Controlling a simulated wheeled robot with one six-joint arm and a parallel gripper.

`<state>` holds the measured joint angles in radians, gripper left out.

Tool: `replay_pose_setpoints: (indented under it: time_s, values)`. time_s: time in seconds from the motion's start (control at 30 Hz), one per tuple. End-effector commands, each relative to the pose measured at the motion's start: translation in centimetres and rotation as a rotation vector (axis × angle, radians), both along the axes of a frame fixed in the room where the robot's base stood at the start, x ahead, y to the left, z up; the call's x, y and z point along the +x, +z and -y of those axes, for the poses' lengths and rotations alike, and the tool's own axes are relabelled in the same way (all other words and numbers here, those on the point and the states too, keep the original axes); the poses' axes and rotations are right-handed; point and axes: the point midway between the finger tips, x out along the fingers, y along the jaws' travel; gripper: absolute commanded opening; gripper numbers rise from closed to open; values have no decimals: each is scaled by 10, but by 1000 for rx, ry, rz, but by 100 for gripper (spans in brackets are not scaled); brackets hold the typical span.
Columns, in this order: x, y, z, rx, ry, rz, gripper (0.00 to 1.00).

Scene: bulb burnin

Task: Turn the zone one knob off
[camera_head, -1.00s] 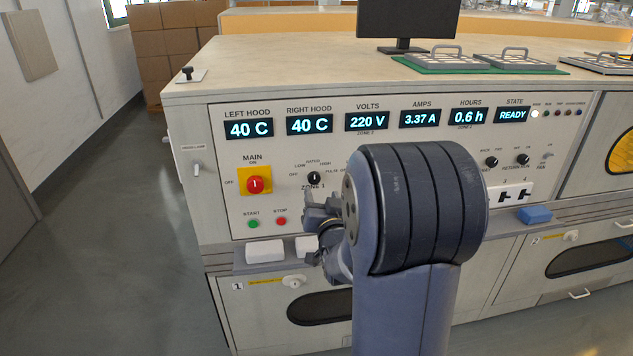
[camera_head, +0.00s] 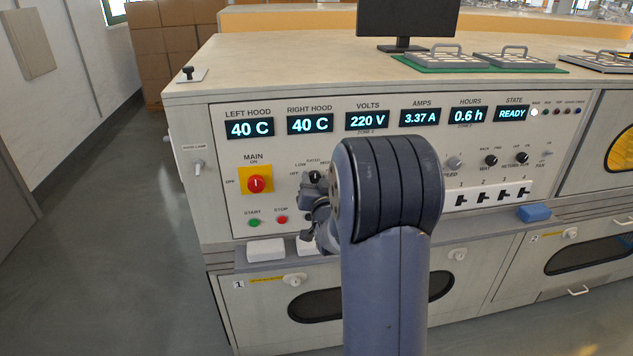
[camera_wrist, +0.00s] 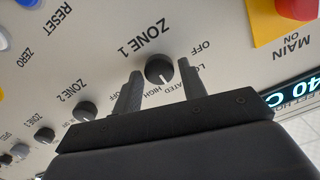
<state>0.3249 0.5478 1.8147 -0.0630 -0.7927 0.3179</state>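The zone one knob (camera_wrist: 159,70) is a round black knob with a white pointer line, under the ZONE 1 lettering in the wrist view, where the panel appears upside down. Its pointer aims at the RATED/HIGH side of the scale, away from OFF. My gripper (camera_wrist: 160,68) is open, with one dark finger on each side of the knob in that view. Small gaps show between knob and fingers, and I cannot tell how far the tips are from the panel. In the head view the knob (camera_head: 315,176) shows just above my gripper (camera_head: 312,203), which my arm partly hides.
The red main switch (camera_head: 256,184) on its yellow plate is left of the knob. Green START (camera_head: 254,223) and red STOP (camera_head: 282,219) buttons sit below. Other zone knobs, including the zone 2 knob (camera_wrist: 85,112), lie along the same panel. A ledge (camera_head: 235,258) juts out below.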

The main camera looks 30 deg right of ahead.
Motion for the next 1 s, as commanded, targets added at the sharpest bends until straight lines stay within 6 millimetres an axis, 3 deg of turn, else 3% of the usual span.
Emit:
replay_pose_setpoints:
  time_s: [0.4,0.77,1.0]
  values:
    - [0,0,0,0,0,0,7]
    - [0,-3,0,-70,-1,-18,7]
    - [0,-6,-1,-235,0,-63,7]
